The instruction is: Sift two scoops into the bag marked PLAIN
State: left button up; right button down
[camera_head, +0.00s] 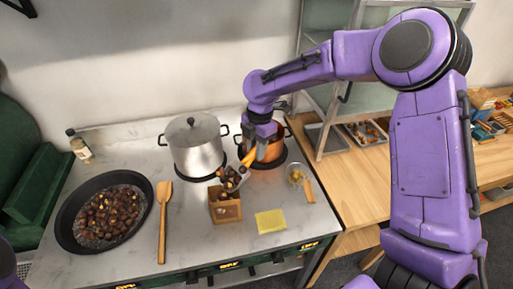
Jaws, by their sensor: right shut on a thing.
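My right gripper (261,141) is shut on a scoop (234,179) by its yellowish handle. The scoop holds dark chestnuts and is above the open brown bag (227,212), close to its rim. Dark chestnuts also show inside the bag. I cannot read any marking on it. A wide black pan (67,226) at the left holds many chestnuts. A small strainer (296,175) with a wooden handle and yellowish pieces in it lies to the right of the bag. My left gripper is out of view.
A steel pot (197,148) and a copper pot (270,150) stand behind the bag. A wooden spatula (164,222) lies between pan and bag. A yellow cloth (270,221) lies at the front. A bottle (80,150) stands back left. A wooden table (361,185) is at the right.

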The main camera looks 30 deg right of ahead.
jog(key=shift+s+a+r+t+h, duration=0.15)
jog(key=shift+a+r+h, duration=0.3)
jog(key=shift+r+h, duration=0.1)
jog(key=shift+s+a+r+t+h, duration=0.1)
jog(key=shift+a+r+t+h, duration=0.05)
jog(key=shift+a+r+h, duration=0.35)
jog(key=a+r+h, duration=0.2)
jog(key=a+h, duration=0.1)
jog(key=a+t+h, duration=0.1)
jog(key=a, duration=0.1)
jog(key=shift+r+h, duration=0.35)
jog(key=shift+r, duration=0.05)
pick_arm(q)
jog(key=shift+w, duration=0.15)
pick_arm(e)
jog(key=shift+w+d+f, duration=0.1)
jog(key=shift+w, duration=0.15)
jog(key=w+d+f+g+y, duration=0.2)
jog(key=d+f+y, duration=0.3)
jog(key=d+y, duration=0.4)
jog(key=shift+d+g+y, duration=0.35)
jog(key=shift+g+y, duration=0.15)
jog(key=shift+y, duration=1.3)
